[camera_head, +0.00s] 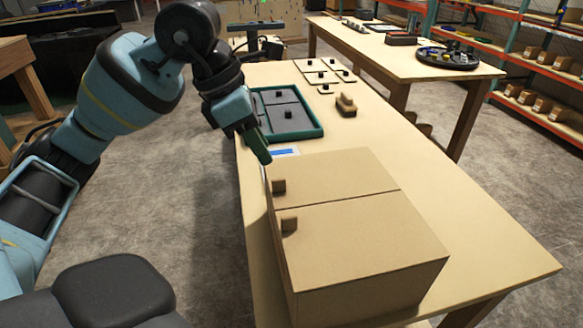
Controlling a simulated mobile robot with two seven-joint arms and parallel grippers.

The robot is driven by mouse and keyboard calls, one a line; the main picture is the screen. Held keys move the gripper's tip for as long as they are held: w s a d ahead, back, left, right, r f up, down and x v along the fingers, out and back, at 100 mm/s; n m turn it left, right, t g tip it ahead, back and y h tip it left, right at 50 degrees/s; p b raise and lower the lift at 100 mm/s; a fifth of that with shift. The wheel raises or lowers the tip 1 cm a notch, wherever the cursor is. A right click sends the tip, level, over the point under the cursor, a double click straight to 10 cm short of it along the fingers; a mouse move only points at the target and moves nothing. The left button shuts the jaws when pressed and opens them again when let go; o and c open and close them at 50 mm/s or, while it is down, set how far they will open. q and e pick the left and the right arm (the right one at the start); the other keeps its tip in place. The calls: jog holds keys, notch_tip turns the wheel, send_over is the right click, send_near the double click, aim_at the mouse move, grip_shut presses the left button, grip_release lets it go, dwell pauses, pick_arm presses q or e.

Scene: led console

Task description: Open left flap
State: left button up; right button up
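A tan box (372,295) stands on the near part of the wooden table. Its top has two flap panels split by a thin seam, a far flap (335,176) and a near flap (365,238). Both lie flat and closed. A small brown knob (279,186) sits at the left edge of the far flap, and another knob (288,222) at the left edge of the near flap. My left gripper (262,156) points down just beyond the far flap's left corner, apart from its knob. Its green fingers overlap in this view, so their gap is hidden. My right gripper is out of view.
Behind the box, a green-rimmed tray (307,134) with dark panels lies on the table (440,205). A small brown block (346,106) and several knobbed tiles (322,66) lie farther back. The tabletop right of the box is clear.

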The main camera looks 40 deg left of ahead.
aim_at(277, 179)
pick_arm(q)
jog(key=x, duration=0.6)
jog(key=shift+s, duration=0.35)
jog(key=shift+b+x, duration=0.3)
jog(key=shift+x, duration=0.5)
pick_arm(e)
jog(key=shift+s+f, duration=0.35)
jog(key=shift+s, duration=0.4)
pick_arm(q)
jog(key=shift+c, duration=0.3)
jog(key=c, duration=0.5)
grip_shut()
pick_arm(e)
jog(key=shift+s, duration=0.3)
